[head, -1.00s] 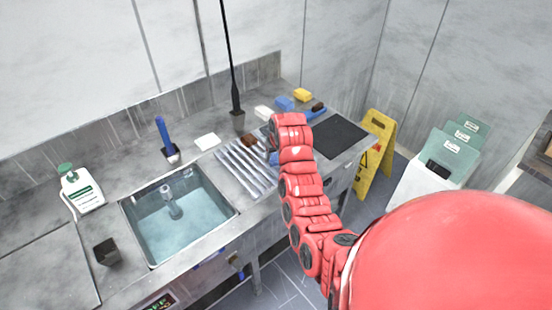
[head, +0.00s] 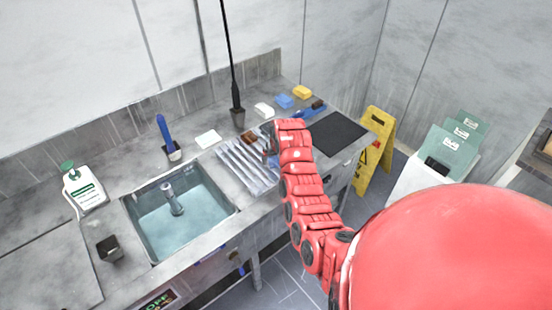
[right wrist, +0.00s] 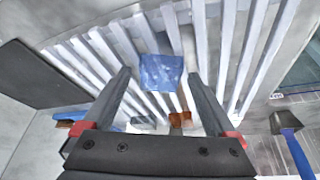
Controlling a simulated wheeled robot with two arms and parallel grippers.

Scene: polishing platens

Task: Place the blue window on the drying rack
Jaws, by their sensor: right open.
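The drying rack (head: 244,168) is a row of pale slats on the counter, right of the sink. It fills much of the right wrist view (right wrist: 102,52). The blue window (right wrist: 162,73) is a small blue square seen against the slats, between my right fingertips in that picture. I cannot tell whether it leans in a slot or lies across the slats. My right gripper (right wrist: 158,84) is open above the rack, with a finger on each side of the window and gaps showing. In the head view my red right arm hides most of that area. My left gripper is not in view.
A brown block (head: 248,137) and a white block (head: 264,110) lie behind the rack. A black mat (head: 339,134) lies to its right. The water-filled sink (head: 180,212) is at left. A yellow floor sign (head: 375,150) stands beyond the counter's right end.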

